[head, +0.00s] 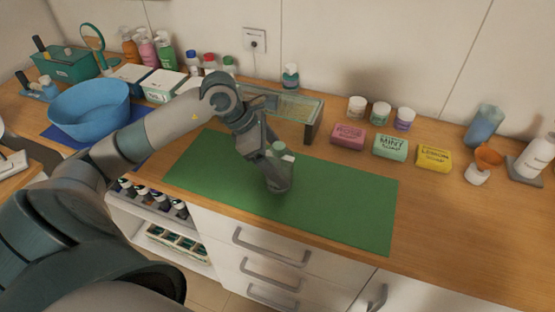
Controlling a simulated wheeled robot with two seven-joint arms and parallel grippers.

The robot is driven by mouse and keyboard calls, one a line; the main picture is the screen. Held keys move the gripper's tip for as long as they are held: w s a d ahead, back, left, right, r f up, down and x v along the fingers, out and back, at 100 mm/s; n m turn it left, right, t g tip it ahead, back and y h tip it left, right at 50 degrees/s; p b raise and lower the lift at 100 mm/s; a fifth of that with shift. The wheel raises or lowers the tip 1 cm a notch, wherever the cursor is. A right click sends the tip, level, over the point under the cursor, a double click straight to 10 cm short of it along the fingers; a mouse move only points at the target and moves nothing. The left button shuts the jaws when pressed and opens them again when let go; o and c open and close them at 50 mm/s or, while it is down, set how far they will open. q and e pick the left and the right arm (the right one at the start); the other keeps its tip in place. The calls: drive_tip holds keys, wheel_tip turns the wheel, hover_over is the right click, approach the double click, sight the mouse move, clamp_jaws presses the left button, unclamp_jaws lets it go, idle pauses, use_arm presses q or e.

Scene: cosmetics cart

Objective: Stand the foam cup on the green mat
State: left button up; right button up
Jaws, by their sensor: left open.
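The green mat (340,208) lies flat on the wooden counter in the middle of the head view. My left gripper (280,182) is low over the mat, pointing down, with its jaws open. A small pale green thing with a whitish top (281,149) shows right at the gripper, partly hidden by it. It may be the foam cup, but I cannot tell for certain, nor whether it touches the mat. My right gripper is not in view.
A blue basin (90,108) stands at the left. Behind the mat is a shallow glass-topped tray (285,107). Soap boxes in pink (347,136), mint (390,147) and yellow (434,158) stand at the right, near a blue tumbler (483,126). The mat's right part is clear.

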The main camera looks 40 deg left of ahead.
sight(273, 155)
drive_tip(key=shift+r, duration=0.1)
use_arm(q)
drive_tip(key=shift+r, duration=0.15)
drive_tip(key=shift+s+a+r, duration=0.1)
drive_tip(key=shift+a+r, duration=0.05)
drive_tip(key=b+v, duration=0.2)
drive_tip(key=v, duration=0.4)
drive_tip(key=shift+a+r, duration=0.15)
drive_tip(key=shift+r, duration=0.05)
drive_tip(key=b+v, duration=0.1)
drive_tip(key=v, duration=0.4)
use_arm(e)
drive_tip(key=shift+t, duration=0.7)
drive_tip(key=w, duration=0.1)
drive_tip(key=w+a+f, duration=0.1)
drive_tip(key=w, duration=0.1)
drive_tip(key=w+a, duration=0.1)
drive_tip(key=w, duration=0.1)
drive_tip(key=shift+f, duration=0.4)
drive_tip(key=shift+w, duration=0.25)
